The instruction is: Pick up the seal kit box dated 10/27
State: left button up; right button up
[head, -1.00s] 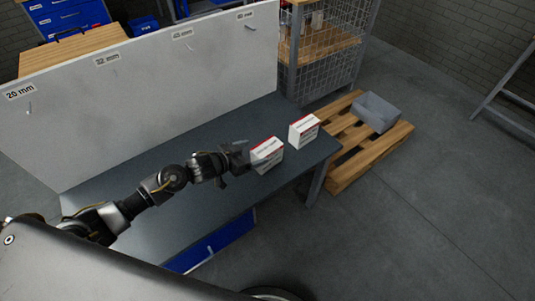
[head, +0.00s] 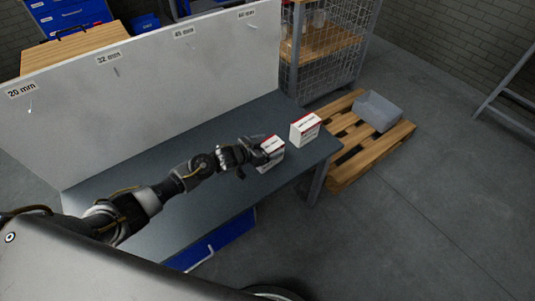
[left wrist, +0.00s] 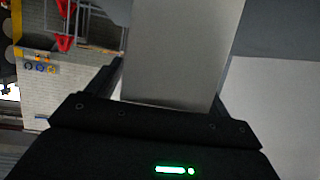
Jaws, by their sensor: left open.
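Two white seal kit boxes with red edges stand on the grey bench. The nearer box (head: 274,157) is at my left gripper, and the farther box (head: 305,131) stands to its right, near the bench end. The dates on both are too small to read. My left gripper (head: 261,152) is open at the nearer box's left side and covers part of it. In the left wrist view a plain pale face (left wrist: 182,50), likely that box, lies between the open fingers. My right gripper is not in view.
The grey bench (head: 150,165) has a pale upright panel (head: 150,90) with size labels along its back. Beyond its right end are a wooden pallet (head: 345,175) with a grey bin (head: 378,110) and a wire cage (head: 330,55). Bench surface left of the boxes is clear.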

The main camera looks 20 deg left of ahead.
pick_arm(q)
jog(key=shift+c, duration=0.4)
jog(key=c, duration=1.1)
jog(key=shift+r, duration=0.15)
jog(key=shift+r, duration=0.2)
notch_tip(320, 180, up, 3)
jog(key=shift+f, duration=0.2)
jog(key=s+d+r, duration=0.9)
jog(key=s, duration=0.1)
jog(key=shift+d+r, duration=0.4)
